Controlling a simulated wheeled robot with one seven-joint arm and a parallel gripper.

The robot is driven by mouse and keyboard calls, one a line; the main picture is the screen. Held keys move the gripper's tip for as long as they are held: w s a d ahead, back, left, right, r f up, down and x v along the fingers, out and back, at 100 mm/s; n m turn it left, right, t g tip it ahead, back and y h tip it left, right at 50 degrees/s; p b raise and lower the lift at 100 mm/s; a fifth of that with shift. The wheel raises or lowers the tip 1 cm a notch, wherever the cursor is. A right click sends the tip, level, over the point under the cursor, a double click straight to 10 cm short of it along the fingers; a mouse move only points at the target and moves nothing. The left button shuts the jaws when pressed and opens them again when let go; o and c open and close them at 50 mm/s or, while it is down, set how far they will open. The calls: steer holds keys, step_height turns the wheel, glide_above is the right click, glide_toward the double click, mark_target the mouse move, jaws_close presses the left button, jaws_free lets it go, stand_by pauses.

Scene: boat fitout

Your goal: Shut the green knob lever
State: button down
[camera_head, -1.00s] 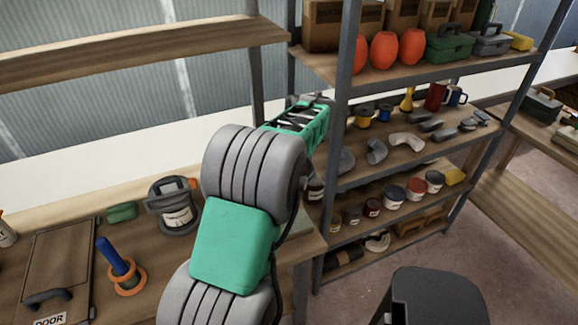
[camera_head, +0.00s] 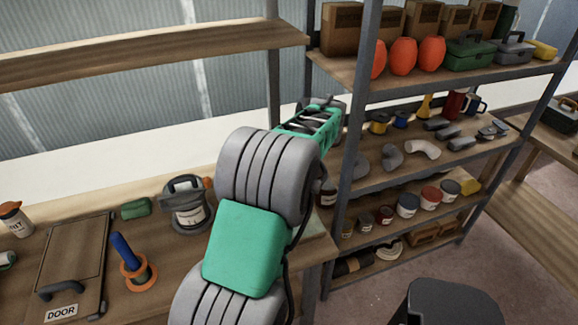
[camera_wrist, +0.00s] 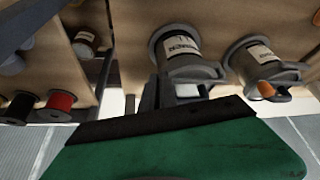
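A grey canister (camera_head: 187,205) with a pale label and an orange-knobbed lever stands on the bench, left of my arm in the head view. It shows at the right of the wrist view (camera_wrist: 262,66), upside down, with its orange knob. A second grey labelled canister (camera_wrist: 182,52) is in the middle of the wrist view, straight ahead of my gripper (camera_wrist: 180,92); my arm hides it in the head view. I see no green knob in either view. My gripper is partly hidden behind the large green shape in the wrist view, and its opening is unclear.
A shelf rack post (camera_head: 352,150) stands close to the right of my forearm. Shelves hold orange floats (camera_head: 403,56), cans and pipe bends. A door panel (camera_head: 75,262), a blue-handled tool (camera_head: 125,255) and a green roll (camera_head: 136,208) lie on the bench at left.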

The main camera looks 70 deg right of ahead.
steer(key=s+a+r+b, duration=0.1)
steer(key=s+a+r, duration=0.4)
steer(key=s+r, duration=0.3)
steer(key=s+a+f+m+g+y, duration=0.1)
steer(key=s+a+f+m, duration=0.1)
steer(key=f+m, duration=0.25)
steer(key=s+a+f+m+g, duration=0.1)
steer(key=s+a+f+m, duration=0.15)
steer(key=f+m, duration=0.2)
steer(key=w+a+f+n+g, duration=0.1)
steer(key=w+a+n, duration=0.2)
steer(key=w+a, duration=0.8)
steer(key=w+a+f+n, duration=0.2)
steer(key=w+a+n, duration=0.1)
steer(key=w+a, duration=0.85)
steer(key=w+a+r+n, duration=0.2)
steer(key=a+n, duration=0.1)
steer(key=a, duration=0.4)
steer(key=w+a+r+n+t+y, duration=0.1)
steer(key=w+a+n, duration=0.2)
steer(key=a, duration=0.5)
steer(key=w+a+r+n+t, duration=0.1)
steer(key=w+a+r+n, duration=0.1)
steer(key=a, duration=0.6)
steer(key=shift+w+r+n+y, duration=0.35)
steer(key=shift+w+n, duration=0.4)
steer(key=shift+n, duration=0.25)
